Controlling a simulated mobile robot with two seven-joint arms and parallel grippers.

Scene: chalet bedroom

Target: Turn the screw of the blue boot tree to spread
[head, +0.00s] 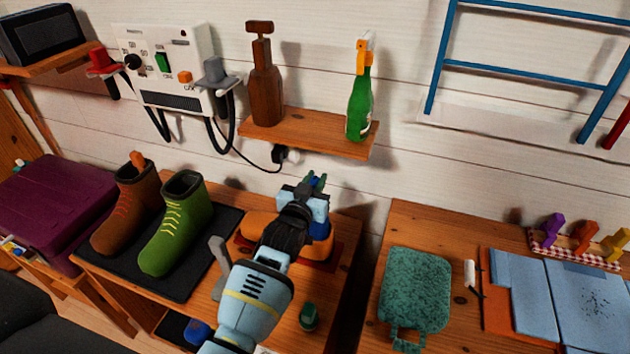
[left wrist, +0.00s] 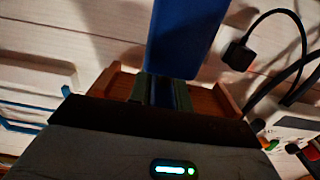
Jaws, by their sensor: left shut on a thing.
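My left gripper (head: 316,182) reaches over the wooden bench and is shut on a blue piece, which shows between the fingertips and fills the upper middle of the left wrist view (left wrist: 185,38). It seems part of the blue boot tree (head: 320,246), whose lower body shows just right of my wrist on a red tray (head: 330,264). My gripper covers most of the boot tree, so I cannot tell the screw apart from the body. An orange boot tree (head: 258,224) lies beside it on the left, partly behind my arm. My right gripper is out of view.
A brown boot (head: 122,215) and a green boot (head: 172,235) stand on a black mat at left. A wall shelf (head: 310,137) carries a brown bottle shape and a green bottle (head: 359,105) close above my gripper. A small green piece (head: 308,316) stands near the bench front.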

